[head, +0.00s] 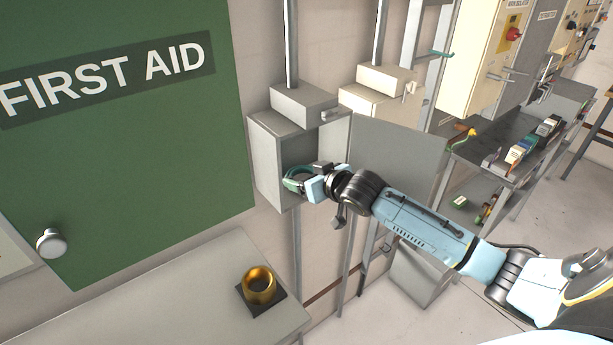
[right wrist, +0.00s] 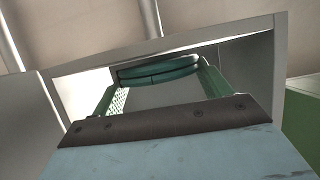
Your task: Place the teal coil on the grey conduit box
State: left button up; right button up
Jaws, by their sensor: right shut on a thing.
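The grey conduit box (head: 264,158) is fixed to the wall with its front open, and a smaller grey box (head: 303,105) sits on its top. My right gripper (head: 298,183) reaches into the open front. It is shut on the teal coil (head: 296,171), a ring-shaped loop partly hidden by the fingers. In the right wrist view the coil (right wrist: 158,71) lies across between the two green fingertips, with the box's pale frame (right wrist: 240,32) around it. I cannot tell whether the coil touches the box's inside. My left gripper is not in view.
A grey panel (head: 400,155) stands to the right, near a cream box (head: 382,80). A green first aid cabinet (head: 120,160) is at left. A cluttered bench (head: 490,140) stands at right.

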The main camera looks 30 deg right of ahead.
jog(key=shift+w+f, duration=0.15)
jog(key=shift+f, duration=0.1)
jog(key=shift+f, duration=0.1)
jog(key=o, duration=1)
jog(key=shift+o, duration=0.2)
jog(key=v, duration=1.2)
